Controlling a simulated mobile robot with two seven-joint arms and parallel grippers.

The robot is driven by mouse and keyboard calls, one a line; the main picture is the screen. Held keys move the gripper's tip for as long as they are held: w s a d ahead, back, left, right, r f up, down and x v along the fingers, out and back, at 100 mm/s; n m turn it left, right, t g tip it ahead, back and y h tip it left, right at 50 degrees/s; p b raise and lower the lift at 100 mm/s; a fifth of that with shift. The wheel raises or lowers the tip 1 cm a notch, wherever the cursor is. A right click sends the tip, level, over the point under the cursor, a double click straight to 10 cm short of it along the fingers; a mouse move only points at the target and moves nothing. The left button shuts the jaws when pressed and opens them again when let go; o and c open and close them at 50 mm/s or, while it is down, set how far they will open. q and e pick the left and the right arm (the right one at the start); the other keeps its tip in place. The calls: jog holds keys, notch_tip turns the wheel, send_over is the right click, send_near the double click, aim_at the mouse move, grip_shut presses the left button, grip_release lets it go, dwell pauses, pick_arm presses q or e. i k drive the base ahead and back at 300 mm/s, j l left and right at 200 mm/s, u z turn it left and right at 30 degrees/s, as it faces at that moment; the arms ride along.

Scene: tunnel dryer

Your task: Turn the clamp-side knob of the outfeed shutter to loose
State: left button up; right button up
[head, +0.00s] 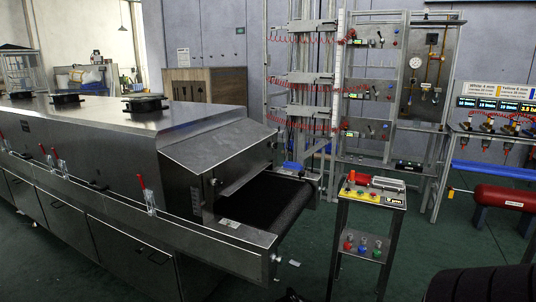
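The steel tunnel dryer (120,140) runs from the left to its outfeed end at the picture's middle. A sloped steel hood (215,148) covers that end. A flat metal plate, which looks like the outfeed shutter (243,180), hangs in the opening above the dark conveyor belt (265,200). A small dark knob-like part (213,183) sits on the hood's near side face. It is too small to tell whether it is the clamp-side knob, or whether it is tight or loose. Neither of my grippers is in view.
A control stand (372,197) with a yellow panel and coloured knobs on a lower shelf stands right of the outfeed. Metal racks (375,90) stand behind. A red cylinder (500,196) lies at right. Green floor (440,245) is open between stand and cylinder.

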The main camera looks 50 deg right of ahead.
aim_at(218, 183)
jog(key=z, duration=1.45)
